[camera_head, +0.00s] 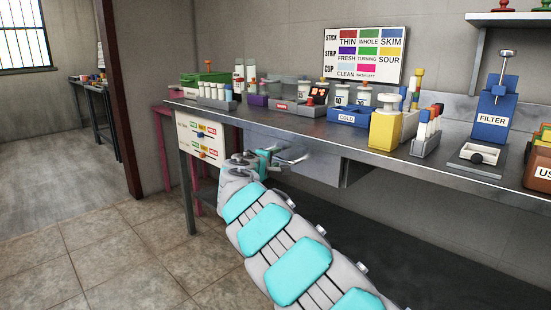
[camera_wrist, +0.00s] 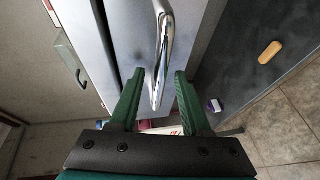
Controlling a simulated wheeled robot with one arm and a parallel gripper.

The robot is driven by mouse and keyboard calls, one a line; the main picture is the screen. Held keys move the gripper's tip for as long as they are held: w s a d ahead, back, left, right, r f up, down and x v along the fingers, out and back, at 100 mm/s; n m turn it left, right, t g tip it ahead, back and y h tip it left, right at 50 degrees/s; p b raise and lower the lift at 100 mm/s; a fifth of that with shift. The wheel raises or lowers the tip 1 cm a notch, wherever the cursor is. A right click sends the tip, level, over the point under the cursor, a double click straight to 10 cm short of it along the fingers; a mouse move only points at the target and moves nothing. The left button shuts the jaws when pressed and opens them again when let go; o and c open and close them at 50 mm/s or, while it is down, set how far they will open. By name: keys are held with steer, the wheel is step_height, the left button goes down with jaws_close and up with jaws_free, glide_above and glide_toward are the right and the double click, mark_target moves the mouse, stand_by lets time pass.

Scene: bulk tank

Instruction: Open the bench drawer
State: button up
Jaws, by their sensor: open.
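The bench drawer (camera_head: 322,169) is a grey metal box under the bench top. In the wrist view its grey front (camera_wrist: 105,35) fills the upper middle. Its shiny bar handle (camera_wrist: 164,40) runs down from the top edge, and its lower end lies between my fingertips, with gaps showing on both sides. My gripper (camera_wrist: 157,80) has two green fingers, spread apart and holding nothing. In the head view my gripper (camera_head: 266,158) is close to the handle (camera_head: 292,158) under the bench edge, partly hidden by my arm. I cannot tell whether the drawer is fully closed.
The metal bench top (camera_head: 300,122) overhangs my gripper and carries bottles, a blue COLD bin (camera_head: 347,116) and a yellow container (camera_head: 385,130). A white panel with sliders (camera_head: 203,142) hangs left of the drawer. Tiled floor (camera_head: 130,250) is clear at the left.

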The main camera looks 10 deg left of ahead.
steer(key=shift+w, duration=0.25)
jaws_close()
stand_by(0.3)
stand_by(1.0)
